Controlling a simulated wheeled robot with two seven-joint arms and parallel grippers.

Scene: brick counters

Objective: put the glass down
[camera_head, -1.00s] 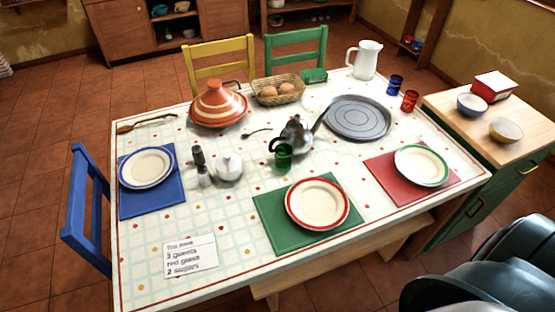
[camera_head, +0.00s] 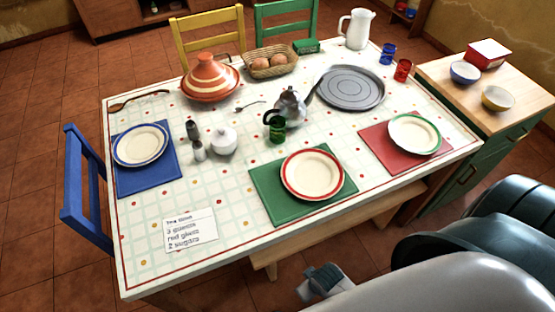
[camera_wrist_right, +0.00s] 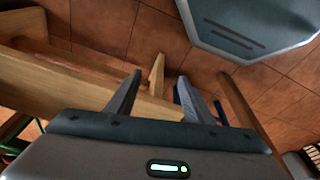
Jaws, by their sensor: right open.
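A green glass (camera_head: 277,133) stands upright on the table in the head view, in front of the silver teapot (camera_head: 290,104), whose dark handle partly overlaps it. A red glass (camera_head: 403,70) and a blue glass (camera_head: 388,54) stand upright near the table's far right corner, beside the round grey tray (camera_head: 350,88). My right gripper (camera_wrist_right: 160,75) is open in the right wrist view, with nothing between its fingers. It is over the floor and bench, away from the glasses. My left gripper is in neither view.
The table (camera_head: 145,218) holds plates on blue, green and red mats, an orange striped tagine (camera_head: 211,79), a bread basket (camera_head: 270,63) and a note card (camera_head: 190,231). A wooden bench (camera_wrist_right: 95,95) runs along the near side. A side counter (camera_head: 450,84) with bowls stands at the right.

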